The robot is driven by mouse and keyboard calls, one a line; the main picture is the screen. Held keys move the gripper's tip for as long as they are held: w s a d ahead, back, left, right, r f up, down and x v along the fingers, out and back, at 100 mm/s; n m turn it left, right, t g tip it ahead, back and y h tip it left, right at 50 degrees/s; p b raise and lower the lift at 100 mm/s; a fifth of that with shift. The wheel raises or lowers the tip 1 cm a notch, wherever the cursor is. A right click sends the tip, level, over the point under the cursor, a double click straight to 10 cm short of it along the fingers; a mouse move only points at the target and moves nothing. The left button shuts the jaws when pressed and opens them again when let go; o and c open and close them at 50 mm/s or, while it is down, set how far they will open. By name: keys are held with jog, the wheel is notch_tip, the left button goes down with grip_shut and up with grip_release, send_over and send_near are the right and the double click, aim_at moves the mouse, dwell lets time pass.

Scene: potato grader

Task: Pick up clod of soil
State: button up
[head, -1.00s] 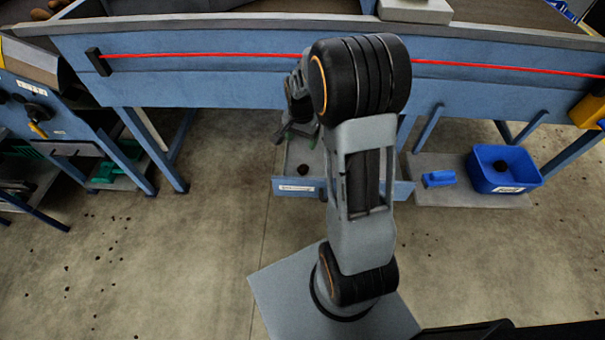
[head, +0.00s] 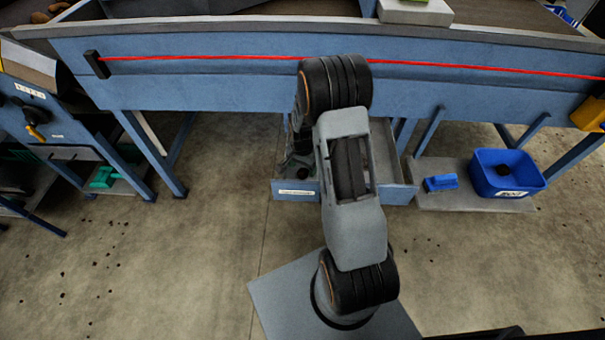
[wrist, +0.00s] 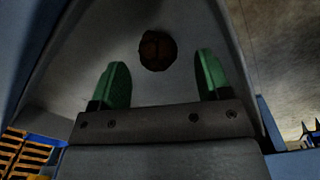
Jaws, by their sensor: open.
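The clod of soil (wrist: 157,50) is a dark brown lump on the light grey floor of a drawer-like tray (head: 297,190). In the wrist view it lies beyond and between the two green fingertips of my gripper (wrist: 162,82), apart from both. My gripper is open and nothing is between its fingers. In the head view the dark clod (head: 302,173) shows small in the tray's left part, close to the end of my arm. My fingers are mostly hidden there.
The tray sits under a blue grader frame (head: 230,75) with a red cord along it. Tray walls rise around my gripper. A blue bin (head: 510,189) with a dark lump inside and a blue brush-like item (head: 441,183) stand on the right. The floor in front is open.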

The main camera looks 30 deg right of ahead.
jog(key=shift+f, duration=1.2)
jog(key=c, duration=1)
jog(key=shift+r, duration=0.1)
